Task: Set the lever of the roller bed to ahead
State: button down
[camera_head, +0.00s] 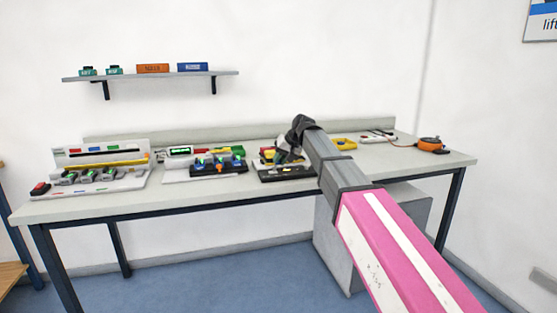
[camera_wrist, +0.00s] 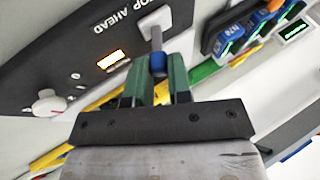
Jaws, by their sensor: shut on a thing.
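The lever (camera_wrist: 157,38) has a grey stem and a blue knob, and rises from a pale square plate on a black panel (camera_wrist: 60,75) in the wrist view. Printed words by it read "AHEAD" and part of another word, likely "STOP". I cannot tell which setting the lever is in. My gripper (camera_wrist: 158,68) has green fingers, one on each side of the blue knob, and is shut on it. In the head view my gripper (camera_head: 287,152) is at the middle unit's black panel (camera_head: 287,175), and the arm hides part of that unit; the lever is not distinct there.
A white knob (camera_wrist: 47,103) and a lit orange display (camera_wrist: 111,60) are on the same panel. Blue-topped parts (camera_wrist: 228,38) stand close by at the upper right. On the bench (camera_head: 110,208), other control units stand to the left, and an orange device (camera_head: 430,145) to the right.

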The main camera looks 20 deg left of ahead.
jog(key=c, duration=1)
grip_release()
jog(key=shift+c, duration=0.2)
jog(key=v, duration=1)
jog(key=shift+d+r, duration=0.25)
jog(key=shift+r, duration=0.1)
